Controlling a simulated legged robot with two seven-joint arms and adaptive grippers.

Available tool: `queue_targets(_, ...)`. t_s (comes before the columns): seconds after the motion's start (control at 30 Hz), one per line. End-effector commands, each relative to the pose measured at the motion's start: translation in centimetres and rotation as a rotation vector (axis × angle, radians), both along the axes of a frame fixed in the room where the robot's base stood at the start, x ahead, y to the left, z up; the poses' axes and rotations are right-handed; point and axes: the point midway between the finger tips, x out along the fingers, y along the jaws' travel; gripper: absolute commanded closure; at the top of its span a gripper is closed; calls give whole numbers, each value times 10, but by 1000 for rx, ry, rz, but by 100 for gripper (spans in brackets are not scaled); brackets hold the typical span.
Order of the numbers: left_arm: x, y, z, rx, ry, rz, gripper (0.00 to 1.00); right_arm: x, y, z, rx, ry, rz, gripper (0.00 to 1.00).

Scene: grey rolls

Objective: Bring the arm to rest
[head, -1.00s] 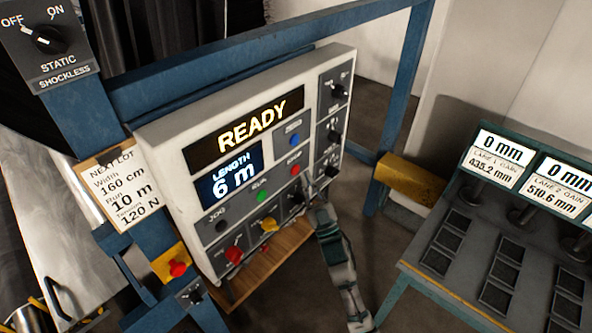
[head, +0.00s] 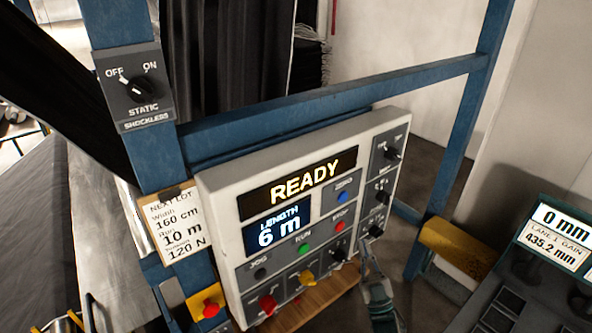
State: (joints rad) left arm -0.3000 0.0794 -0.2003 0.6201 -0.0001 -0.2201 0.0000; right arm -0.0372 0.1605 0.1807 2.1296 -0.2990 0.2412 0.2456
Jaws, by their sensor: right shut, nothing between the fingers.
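My right gripper (head: 366,252) comes up from the bottom of the head view, its fingers shut and empty. Its tips are in front of the lower right part of the control panel (head: 222,190), close to a black knob (head: 339,255); I cannot tell whether they touch it. My left gripper is not in view.
The panel hangs on a blue frame (head: 330,100). A static switch box (head: 135,88) and a lot card (head: 178,226) are at left. A yellow block (head: 462,244) and a bench with lane displays (head: 555,238) stand at right. Grey floor shows between.

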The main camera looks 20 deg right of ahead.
Motion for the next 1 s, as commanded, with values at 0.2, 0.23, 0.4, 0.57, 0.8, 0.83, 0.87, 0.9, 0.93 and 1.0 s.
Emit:
queue_targets(0.2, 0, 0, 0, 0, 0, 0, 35, 8, 0, -40, 60, 189, -35, 100)
queue_targets(0.23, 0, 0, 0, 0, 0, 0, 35, 10, 0, -55, 79, 256, -47, 100)
queue_targets(0.4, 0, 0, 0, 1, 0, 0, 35, -9, 15, -173, 176, 770, -111, 100)
queue_targets(0.57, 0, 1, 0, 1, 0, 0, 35, -72, 43, -273, 204, 1245, -130, 100)
queue_targets(0.8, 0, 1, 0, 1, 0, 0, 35, -167, 75, -342, 177, 1697, -112, 100)
queue_targets(0.83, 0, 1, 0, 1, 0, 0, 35, -178, 79, -347, 171, 1743, -108, 100)
queue_targets(0.87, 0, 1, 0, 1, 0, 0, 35, -189, 82, -351, 164, 1787, -104, 100)
queue_targets(0.9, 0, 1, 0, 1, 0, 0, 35, -203, 86, -356, 155, 1843, -98, 100)
queue_targets(0.93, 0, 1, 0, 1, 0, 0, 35, -215, 89, -359, 149, 1886, -93, 100)
queue_targets(1.0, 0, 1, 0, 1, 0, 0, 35, -239, 95, -365, 132, 1980, -80, 100)
